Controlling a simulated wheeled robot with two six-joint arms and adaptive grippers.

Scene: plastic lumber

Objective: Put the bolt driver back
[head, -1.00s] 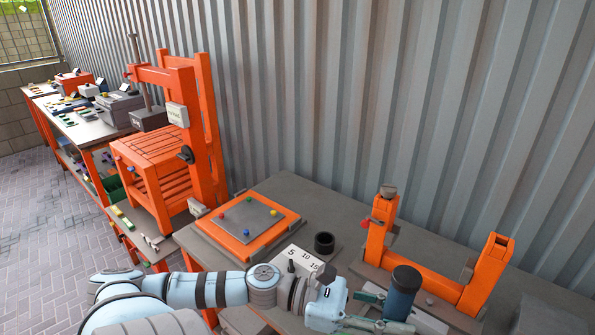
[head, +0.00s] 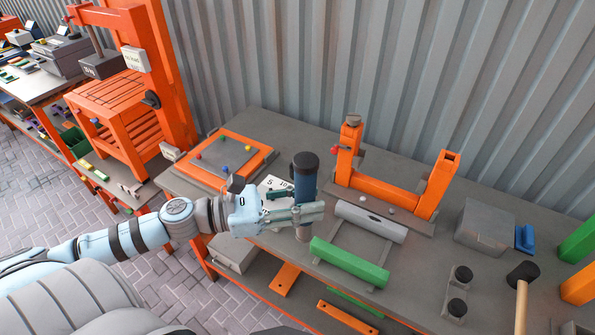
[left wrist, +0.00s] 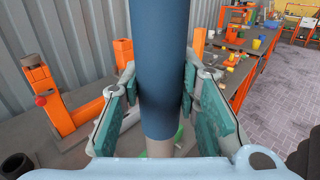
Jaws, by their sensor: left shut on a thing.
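The bolt driver (head: 305,178) is a dark blue cylinder with a black top and a grey lower end. My left gripper (head: 296,214) is shut around its lower part and holds it nearly upright over the front of the workbench (head: 260,255). In the left wrist view, the driver's blue body (left wrist: 160,60) stands between the two green-padded fingers (left wrist: 160,112). Whether its lower end touches the bench is unclear. A black round holder (left wrist: 17,165) shows at the lower left of the left wrist view; in the head view it is hidden. My right gripper is not in view.
An orange frame (head: 395,185) stands behind and right of the driver. A white numbered block (head: 274,186) and an orange-edged board (head: 221,157) are to the left. A grey bar (head: 370,221) and a green bar (head: 348,262) lie to the right. A mallet (head: 521,290) is farther right.

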